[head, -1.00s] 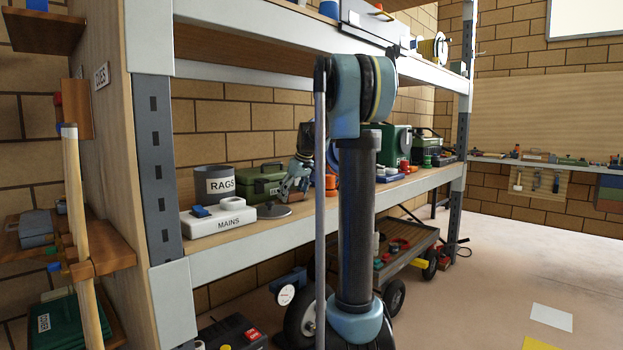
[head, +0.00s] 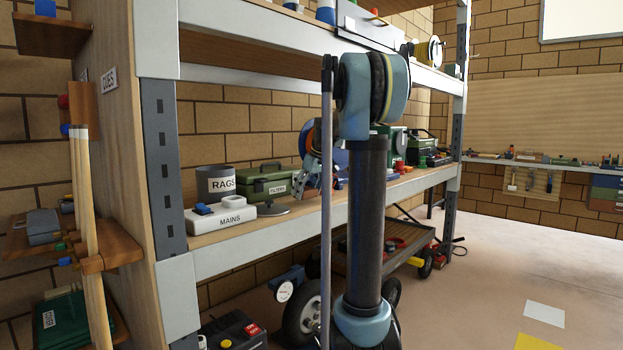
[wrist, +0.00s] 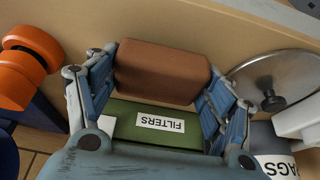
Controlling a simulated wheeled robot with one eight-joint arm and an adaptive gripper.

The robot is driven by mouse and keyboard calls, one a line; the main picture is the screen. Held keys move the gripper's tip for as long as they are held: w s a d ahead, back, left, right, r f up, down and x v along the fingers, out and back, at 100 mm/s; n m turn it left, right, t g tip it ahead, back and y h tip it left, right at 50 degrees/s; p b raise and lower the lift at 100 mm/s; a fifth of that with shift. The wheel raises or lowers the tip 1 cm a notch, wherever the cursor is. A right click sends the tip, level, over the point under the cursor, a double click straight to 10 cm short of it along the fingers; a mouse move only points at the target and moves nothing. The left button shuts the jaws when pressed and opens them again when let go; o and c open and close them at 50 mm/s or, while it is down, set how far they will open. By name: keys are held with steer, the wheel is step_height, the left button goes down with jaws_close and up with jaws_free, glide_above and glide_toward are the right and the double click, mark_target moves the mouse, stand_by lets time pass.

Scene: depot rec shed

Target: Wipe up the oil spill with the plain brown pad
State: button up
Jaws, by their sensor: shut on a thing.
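In the wrist view my gripper (wrist: 162,70) is shut on the plain brown pad (wrist: 162,80), a block with rounded edges held between its two blue fingers. Beyond the pad in that view is the green box labelled FILTERS (wrist: 150,122). In the head view my gripper (head: 318,168) is by the middle shelf, to the right of the FILTERS box (head: 268,187); my arm partly hides it, and I cannot make out the pad there. I see no oil spill in either view.
The middle shelf (head: 330,218) also holds a RAGS tin (head: 214,183), a white MAINS block (head: 222,219) and a round metal lid (wrist: 272,80). An orange object (wrist: 28,62) is left in the wrist view. A trolley (head: 400,240) stands below. Floor at right is largely open.

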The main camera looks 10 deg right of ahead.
steer(key=shift+s+a+r, duration=0.1)
steer(key=shift+a+r, duration=0.2)
steer(key=shift+r, duration=2.65)
